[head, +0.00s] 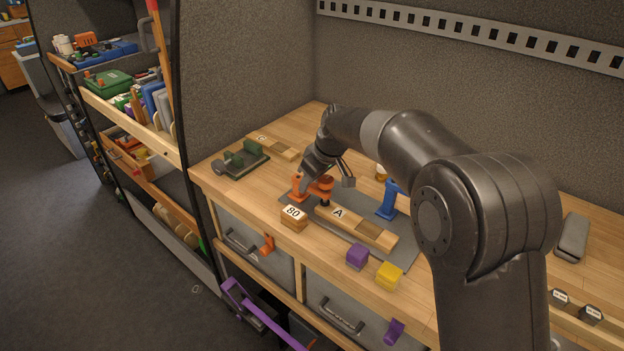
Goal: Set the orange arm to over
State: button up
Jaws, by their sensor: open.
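The orange arm (315,187) is on the bench near the left end of the wooden block marked A (352,222). It has an upright part at its left and a round knob-like part at its right. My gripper (328,178) is open, pointing down close above and behind the orange arm. One finger shows to the right of the orange arm; the other is partly hidden by the wrist. I cannot tell if the gripper touches the orange arm, and which setting the arm is in is not clear.
A blue bracket (389,201) stands to the right on a grey mat (408,254). In front are a block marked 80 (293,219), a purple cube (357,256) and a yellow cube (389,275). A green device (242,159) stands at left. A grey wall rises behind.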

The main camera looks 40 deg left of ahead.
jog(key=v, duration=1)
jog(key=shift+d+r, duration=0.1)
jog(key=shift+r, duration=0.3)
jog(key=d+r+m+t+h, duration=0.1)
jog(key=d+r+m, duration=0.2)
jog(key=d, duration=0.7)
jog(key=d+r+m+t, duration=0.1)
jog(key=d+r+m, duration=0.1)
jog(key=d, duration=0.9)
jog(key=d+r+m+t+h, duration=0.1)
jog(key=d+r+m+t, duration=0.15)
jog(key=d, duration=0.75)
jog(key=s+d+f+m+h, duration=0.1)
jog(key=s+d+f+m, duration=0.1)
jog(key=s+d, duration=0.3)
jog(key=s+d+f+m, duration=0.2)
jog(key=s+d+m, duration=0.3)
jog(key=d, duration=0.5)
jog(key=s+d+f+m+t+h, duration=0.1)
jog(key=s+d+f+m, duration=0.2)
jog(key=s+d, duration=0.4)
jog(key=shift+s+d+h, duration=0.2)
jog(key=shift+d+h, duration=0.1)
jog(key=shift+d, duration=0.4)
jog(key=shift+r, duration=0.1)
